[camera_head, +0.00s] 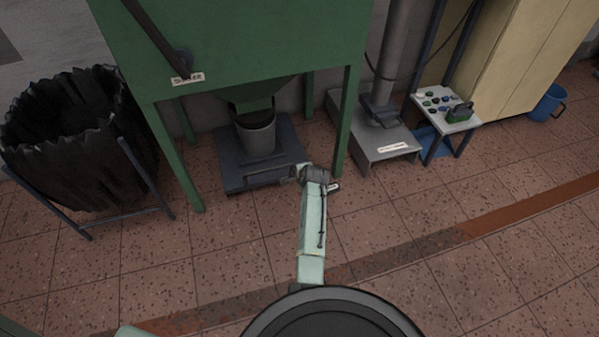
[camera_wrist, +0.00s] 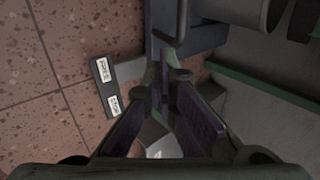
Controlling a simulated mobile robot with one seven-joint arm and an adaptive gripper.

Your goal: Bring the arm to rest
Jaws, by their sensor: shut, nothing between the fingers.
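My arm (camera_head: 312,228) reaches forward over the tiled floor, and its wrist is close to the front right of a dark low platform under a green machine. My gripper (camera_wrist: 166,82) is shut and empty in the wrist view, with its fingers drawn together. In the head view the fingers are small and hard to make out against the platform.
A grey bucket (camera_head: 257,134) stands on the platform (camera_head: 235,178) under the green hopper (camera_head: 240,50). A dark piece with two white labels (camera_wrist: 108,86) shows beside my fingers. A black-lined bin (camera_head: 75,140) stands left, a small table (camera_head: 447,122) right. The front floor is mostly clear.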

